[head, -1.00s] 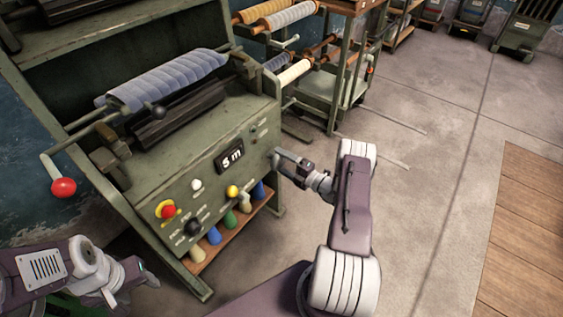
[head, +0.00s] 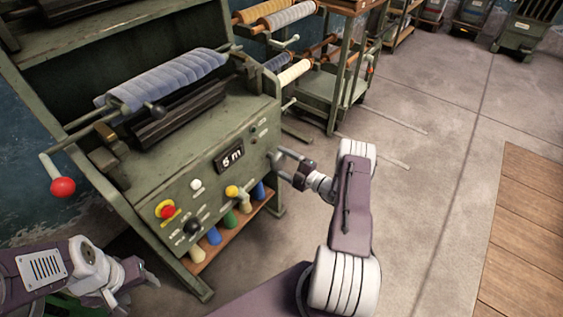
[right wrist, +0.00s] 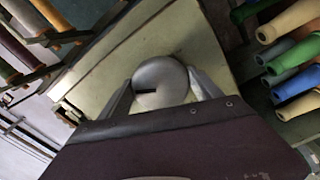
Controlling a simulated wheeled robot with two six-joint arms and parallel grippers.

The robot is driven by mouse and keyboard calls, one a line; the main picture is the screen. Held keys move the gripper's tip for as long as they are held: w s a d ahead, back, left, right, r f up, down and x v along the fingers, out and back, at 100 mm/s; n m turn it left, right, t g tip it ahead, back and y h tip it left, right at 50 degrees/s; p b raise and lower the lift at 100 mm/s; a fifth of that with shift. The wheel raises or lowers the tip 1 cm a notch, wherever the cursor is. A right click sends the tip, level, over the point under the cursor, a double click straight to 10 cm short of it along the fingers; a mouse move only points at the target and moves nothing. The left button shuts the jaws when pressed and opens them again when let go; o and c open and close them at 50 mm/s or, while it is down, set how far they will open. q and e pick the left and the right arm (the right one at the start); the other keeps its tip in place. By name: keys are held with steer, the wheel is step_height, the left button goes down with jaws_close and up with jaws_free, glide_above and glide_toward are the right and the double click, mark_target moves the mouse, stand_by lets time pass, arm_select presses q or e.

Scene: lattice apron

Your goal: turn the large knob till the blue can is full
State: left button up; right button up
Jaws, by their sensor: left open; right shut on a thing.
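The large knob (right wrist: 160,76) is a round grey disc with a dark mark at its left side, on the right end of a green machine (head: 190,150). My right gripper (right wrist: 162,88) has a finger on either side of the knob and is shut on it. In the head view the right gripper (head: 284,163) mostly hides the knob. A display (head: 230,157) on the machine front seems to read 6 m. I cannot make out a blue can; blue cone-like pieces (head: 213,236) show under the panel. My left gripper (head: 125,285) is open and empty at lower left.
A ribbed blue-grey roll (head: 165,80) lies on top of the machine. A red ball handle (head: 63,187) sticks out at left. The panel has a red button (head: 167,210) and a yellow knob (head: 232,191).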

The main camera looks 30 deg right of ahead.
steer(key=o, duration=1.4)
steer(key=p+v, duration=0.1)
steer(key=v, duration=0.8)
steer(key=shift+p, duration=0.35)
